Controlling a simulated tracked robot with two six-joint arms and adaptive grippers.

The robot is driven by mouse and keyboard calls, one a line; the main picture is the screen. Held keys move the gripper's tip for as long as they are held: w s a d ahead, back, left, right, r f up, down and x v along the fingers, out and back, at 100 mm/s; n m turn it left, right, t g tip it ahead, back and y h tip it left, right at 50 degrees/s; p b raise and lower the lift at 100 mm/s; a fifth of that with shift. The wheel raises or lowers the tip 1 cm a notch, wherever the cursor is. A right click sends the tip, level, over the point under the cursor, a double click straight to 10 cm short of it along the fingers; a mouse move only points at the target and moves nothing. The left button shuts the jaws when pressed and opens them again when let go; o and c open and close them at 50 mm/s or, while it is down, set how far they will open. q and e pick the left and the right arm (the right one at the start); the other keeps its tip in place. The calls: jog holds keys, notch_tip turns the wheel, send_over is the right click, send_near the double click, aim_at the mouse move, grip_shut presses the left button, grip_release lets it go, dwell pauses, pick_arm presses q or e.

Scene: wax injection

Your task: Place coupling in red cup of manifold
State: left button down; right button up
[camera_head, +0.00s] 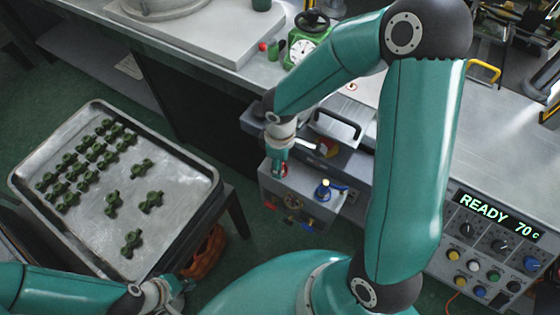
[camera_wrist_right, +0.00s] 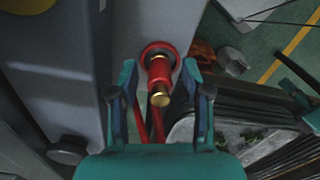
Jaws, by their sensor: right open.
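The manifold is a grey box (camera_head: 312,205) below the bench edge in the head view. My right gripper (camera_head: 278,167) is over its upper left part, where a small bit of red shows. In the right wrist view, my right gripper (camera_wrist_right: 161,100) is open. The red coupling (camera_wrist_right: 159,75) with brass ends lies between its spread fingers, with a gap on each side. The coupling's far end is within the round red cup (camera_wrist_right: 150,50); how deep it sits is unclear. My left gripper (camera_head: 172,291) is by the tray's lower right corner; its fingers are too small to read.
A blue fitting (camera_head: 323,189) stands on the manifold right of my right gripper. A metal tray (camera_head: 180,220) holds several green parts at left. A control panel (camera_head: 490,250) reads READY 70 °C. A green device with a gauge (camera_head: 302,50) stands on the bench behind.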

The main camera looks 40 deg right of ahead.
jog(key=shift+r, duration=0.15)
notch_tip(320, 180, up, 12)
jog(key=p, duration=0.1)
jog(key=shift+p, duration=0.35)
dwell(0.4)
